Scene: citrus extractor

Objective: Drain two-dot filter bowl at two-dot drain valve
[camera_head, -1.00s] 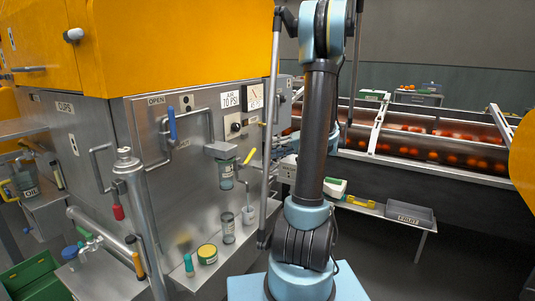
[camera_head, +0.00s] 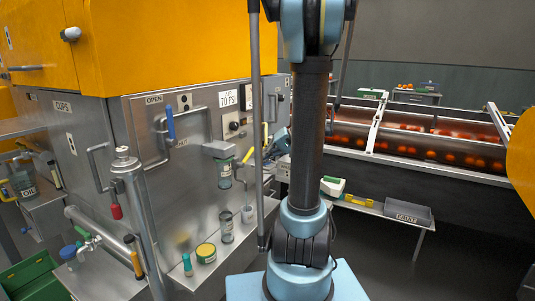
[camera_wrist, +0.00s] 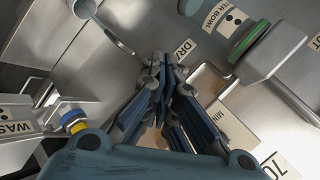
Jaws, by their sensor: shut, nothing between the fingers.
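The filter bowl (camera_head: 225,172) is a clear cup with a green collar, hanging under a grey block on the machine's steel front. In the wrist view its green collar (camera_wrist: 251,41) and a two-dot FILTER BOWL label (camera_wrist: 229,17) show at the upper right. A DRAIN label (camera_wrist: 184,48) is on the panel just beyond my fingertips; no valve handle is clear there. A small cup with a thin tube (camera_head: 247,214) stands below and right of the bowl. My gripper (camera_wrist: 166,75) is shut and empty, right of the bowl in the head view (camera_head: 279,144).
A yellow lever (camera_head: 246,155) stands out right of the bowl. A clear jar (camera_head: 227,228) and a yellow-green tin (camera_head: 206,253) sit on the ledge below. A WASTE label (camera_wrist: 15,127) lies left in the wrist view. My arm hides part of the panel's right side.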

